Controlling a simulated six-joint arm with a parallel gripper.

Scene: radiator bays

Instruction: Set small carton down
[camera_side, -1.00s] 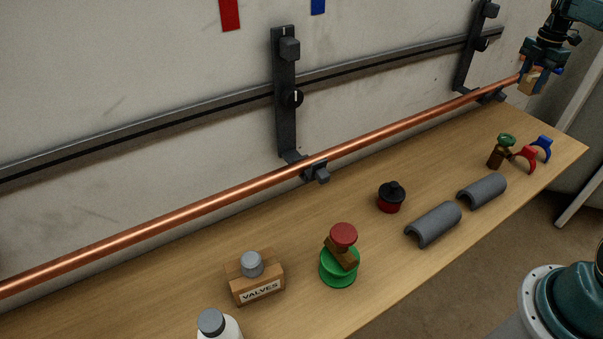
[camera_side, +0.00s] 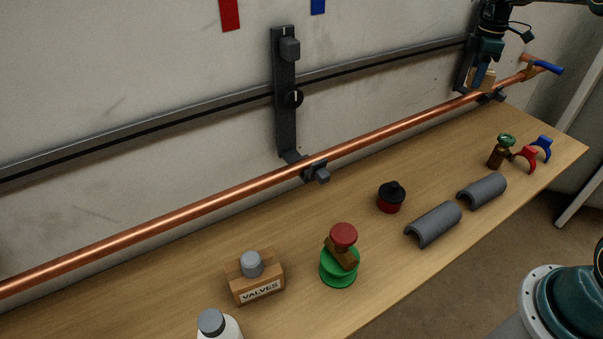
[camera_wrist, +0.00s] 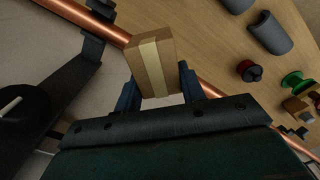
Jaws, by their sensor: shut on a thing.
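The small carton is a tan cardboard box with a pale tape stripe. It fills the space between my fingers in the wrist view (camera_wrist: 152,66). In the side view the carton (camera_side: 482,79) is partly hidden behind my fingers. My gripper (camera_side: 481,74) is shut on it at the upper right, near the right-hand wall bracket, with the carton above the copper pipe. In the wrist view both fingers of my gripper (camera_wrist: 158,92) stand on either side of the carton.
The copper pipe (camera_side: 245,186) runs along the wall above the wooden bench (camera_side: 300,215). A VALVES box (camera_side: 257,284), green spool (camera_side: 338,268), red-black pot (camera_side: 391,198), grey half-shells (camera_side: 434,224) and a brass valve (camera_side: 497,157) stand on it. Bare wood lies between them.

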